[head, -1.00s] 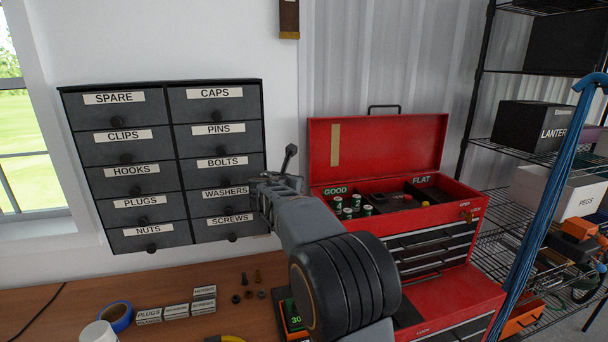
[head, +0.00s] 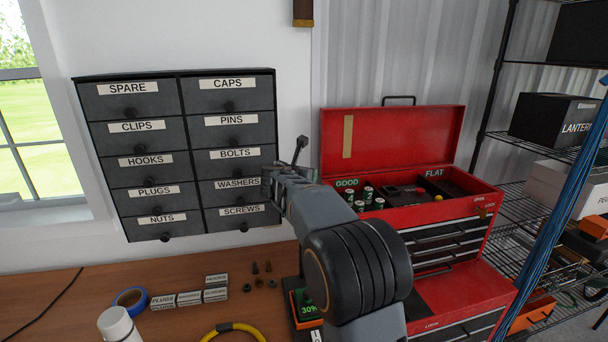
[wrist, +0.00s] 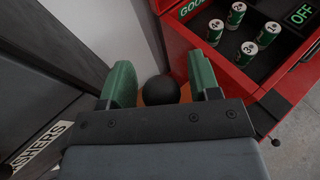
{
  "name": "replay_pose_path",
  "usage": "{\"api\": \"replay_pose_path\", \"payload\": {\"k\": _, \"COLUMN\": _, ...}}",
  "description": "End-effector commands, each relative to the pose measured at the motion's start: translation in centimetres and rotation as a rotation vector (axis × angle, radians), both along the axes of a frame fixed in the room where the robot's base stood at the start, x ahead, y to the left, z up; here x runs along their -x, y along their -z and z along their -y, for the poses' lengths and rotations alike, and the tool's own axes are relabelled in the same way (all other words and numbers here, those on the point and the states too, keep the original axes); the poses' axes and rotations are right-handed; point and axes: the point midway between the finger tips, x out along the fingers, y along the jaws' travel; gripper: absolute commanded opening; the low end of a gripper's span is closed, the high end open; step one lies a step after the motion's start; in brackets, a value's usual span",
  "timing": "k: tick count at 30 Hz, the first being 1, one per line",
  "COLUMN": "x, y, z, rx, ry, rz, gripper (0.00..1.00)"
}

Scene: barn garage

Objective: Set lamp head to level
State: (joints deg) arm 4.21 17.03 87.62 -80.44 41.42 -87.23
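My gripper (head: 272,184) is in front of the lower right of the drawer cabinet in the head view, beside the WASHERS drawer. In the wrist view its two green fingers (wrist: 162,88) are apart. A round black knob or ball (wrist: 161,90) shows between them, with a narrow gap on each side. I cannot tell what it belongs to or whether it lies within the fingers' reach. I cannot make out a lamp head for certain in either view; my arm hides part of the bench.
The labelled drawer cabinet (head: 188,73) hangs on the left wall. An open red toolbox (head: 394,145) stands right of my arm. A display device (head: 308,309), blue tape (head: 131,299), small boxes, a white bottle (head: 118,324) and a yellow ring (head: 233,327) are on the bench (head: 60,310).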

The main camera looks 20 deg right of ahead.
Motion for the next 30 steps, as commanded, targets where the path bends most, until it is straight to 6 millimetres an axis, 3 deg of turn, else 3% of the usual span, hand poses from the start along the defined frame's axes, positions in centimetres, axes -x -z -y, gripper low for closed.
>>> {"api": "replay_pose_path", "payload": {"k": 10, "x": 0.7, "y": -0.5, "z": -0.7, "rx": 0.001, "ry": 0.001, "rz": 0.006, "gripper": 0.56}}
{"api": "replay_pose_path", "payload": {"k": 24, "x": 6.6, "y": -3.0, "z": -7.1, "rx": 0.001, "ry": -0.002, "rz": 0.006, "gripper": 0.56}}
{"api": "replay_pose_path", "payload": {"k": 30, "x": 8.2, "y": -3.8, "z": -8.9, "rx": 0.002, "ry": -0.002, "rz": 0.004, "gripper": 0.56}}
